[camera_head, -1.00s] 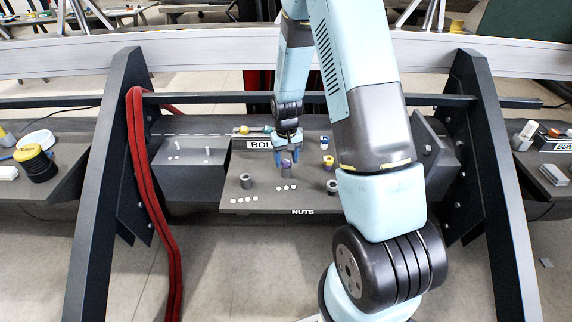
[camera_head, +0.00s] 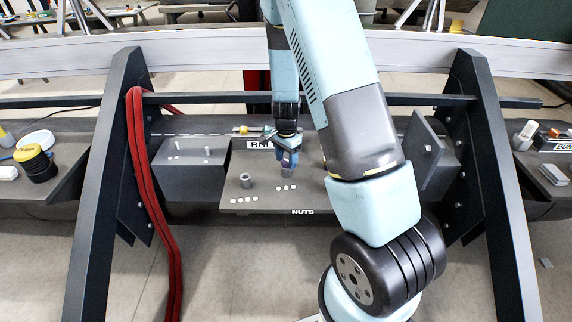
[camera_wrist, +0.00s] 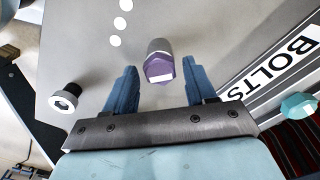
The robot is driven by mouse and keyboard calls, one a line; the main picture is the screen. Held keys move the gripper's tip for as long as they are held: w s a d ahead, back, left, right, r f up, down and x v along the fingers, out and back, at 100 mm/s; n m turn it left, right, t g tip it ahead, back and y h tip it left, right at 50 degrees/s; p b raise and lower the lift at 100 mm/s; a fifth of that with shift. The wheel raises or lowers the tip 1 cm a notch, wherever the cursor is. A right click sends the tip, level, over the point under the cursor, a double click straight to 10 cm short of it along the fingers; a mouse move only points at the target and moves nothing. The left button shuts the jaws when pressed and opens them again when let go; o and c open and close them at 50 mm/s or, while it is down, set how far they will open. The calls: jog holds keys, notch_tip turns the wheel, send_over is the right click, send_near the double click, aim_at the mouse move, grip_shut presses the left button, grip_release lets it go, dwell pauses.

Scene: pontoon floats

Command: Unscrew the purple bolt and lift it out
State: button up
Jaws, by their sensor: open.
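The purple bolt (camera_wrist: 158,68) shows in the wrist view with its faceted head between my two blue fingers and a grey cylindrical socket (camera_wrist: 158,46) behind it. My gripper (camera_wrist: 158,85) is open, with a finger on each side of the bolt and a visible gap to both. In the head view my gripper (camera_head: 288,158) points down over the board (camera_head: 265,205), just above the grey socket (camera_head: 287,171). There the fingers hide most of the bolt.
An empty-looking grey socket (camera_head: 246,180) stands to the left on the board. White dots and the label NUTS (camera_head: 302,212) mark the front. A teal piece (camera_wrist: 298,106) lies beyond the BOLTS label (camera_wrist: 275,68). A red hose (camera_head: 148,190) hangs at left.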

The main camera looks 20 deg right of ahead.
jog(key=m, duration=1.1)
jog(key=shift+m, duration=0.3)
jog(key=c, duration=0.9)
jog(key=n, duration=0.7)
jog(key=shift+n, duration=0.3)
jog(key=n, duration=0.4)
jog(key=shift+n, duration=0.3)
